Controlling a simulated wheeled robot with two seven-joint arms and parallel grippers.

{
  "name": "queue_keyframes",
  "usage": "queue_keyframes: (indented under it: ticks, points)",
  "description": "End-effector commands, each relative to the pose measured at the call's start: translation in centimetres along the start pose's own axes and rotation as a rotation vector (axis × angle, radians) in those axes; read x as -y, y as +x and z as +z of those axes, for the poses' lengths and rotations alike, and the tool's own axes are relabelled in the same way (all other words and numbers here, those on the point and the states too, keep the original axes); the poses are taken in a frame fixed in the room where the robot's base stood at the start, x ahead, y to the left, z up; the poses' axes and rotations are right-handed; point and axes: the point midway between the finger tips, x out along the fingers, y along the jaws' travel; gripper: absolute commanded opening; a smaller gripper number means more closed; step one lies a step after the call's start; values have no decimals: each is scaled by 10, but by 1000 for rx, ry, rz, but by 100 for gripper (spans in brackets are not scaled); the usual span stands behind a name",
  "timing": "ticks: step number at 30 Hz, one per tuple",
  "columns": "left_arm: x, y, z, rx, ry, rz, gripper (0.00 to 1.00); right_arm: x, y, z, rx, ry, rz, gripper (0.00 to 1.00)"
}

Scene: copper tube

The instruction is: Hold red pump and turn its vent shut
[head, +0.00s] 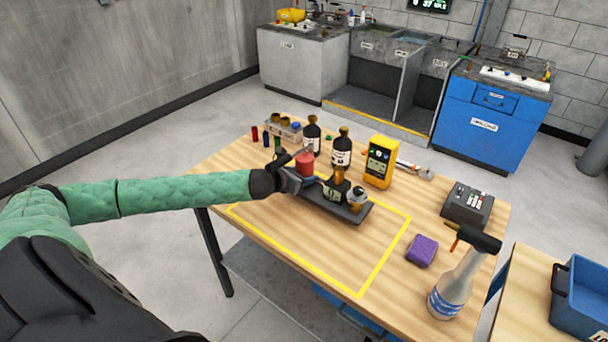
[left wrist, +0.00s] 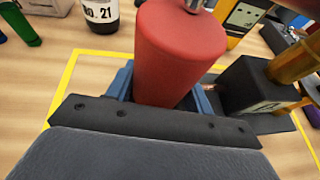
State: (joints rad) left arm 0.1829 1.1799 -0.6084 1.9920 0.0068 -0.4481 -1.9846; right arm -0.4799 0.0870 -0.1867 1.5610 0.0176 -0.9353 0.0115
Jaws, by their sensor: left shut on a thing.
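The red pump (head: 305,163) is a red cylinder on the dark tray (head: 353,214) on the wooden table. In the left wrist view the red pump (left wrist: 172,55) stands between the blue fingers, with a metal fitting on its top partly cut off by the frame edge. My left gripper (head: 300,180) is shut on the red pump from the left side; its fingers show in the left wrist view (left wrist: 160,88). The vent cannot be made out clearly. My right gripper is not in view.
A black block with a brass part (head: 337,188) stands close right of the pump. Dark bottles (head: 342,152) and a yellow meter (head: 380,162) stand behind. A purple sponge (head: 422,250) and spray bottle (head: 455,285) are at right. The yellow-outlined area (head: 310,252) in front is clear.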

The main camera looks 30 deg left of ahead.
Motion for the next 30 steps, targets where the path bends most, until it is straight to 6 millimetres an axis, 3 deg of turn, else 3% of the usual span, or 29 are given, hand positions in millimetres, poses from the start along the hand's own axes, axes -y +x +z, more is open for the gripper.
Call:
queue_keyframes:
  ticks: [30]
  points:
    - [0,7,-13,6,-1,-1,0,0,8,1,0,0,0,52]
